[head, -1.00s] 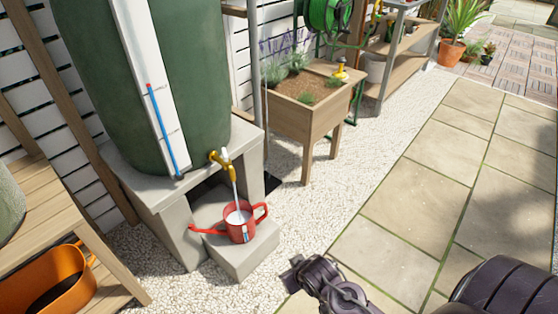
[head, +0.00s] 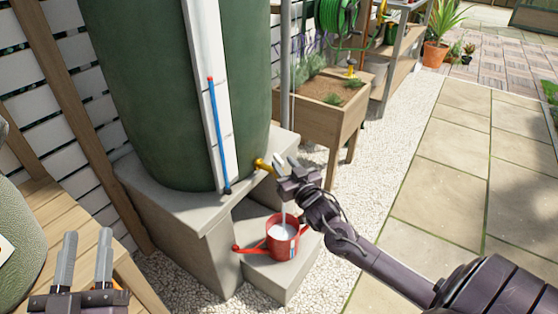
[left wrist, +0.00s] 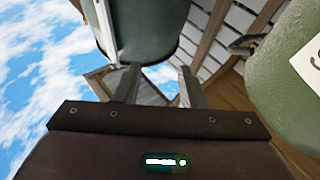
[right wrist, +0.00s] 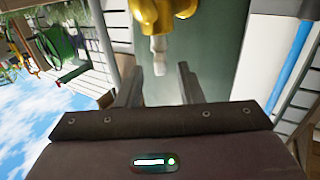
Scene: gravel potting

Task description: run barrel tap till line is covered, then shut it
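The green barrel (head: 165,90) stands on a concrete stand, with a blue level tube (head: 219,140) on its white strip. Its yellow tap (head: 263,165) is running. A water stream (head: 283,212) falls into the red watering can (head: 281,246), which holds whitish, foamy water; I cannot make out the line inside. My right gripper (head: 286,165) is at the tap, open. In the right wrist view, the tap (right wrist: 155,15) with its pale end lies just ahead of the parted fingers (right wrist: 158,84). My left gripper (head: 87,258) is open and empty at lower left, away from the tap.
The can stands on a low concrete block (head: 290,275) beside the barrel stand (head: 190,225). A wooden table (head: 50,205) is at left. A wooden planter (head: 325,120) stands behind. Gravel and paving (head: 430,200) are clear at right.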

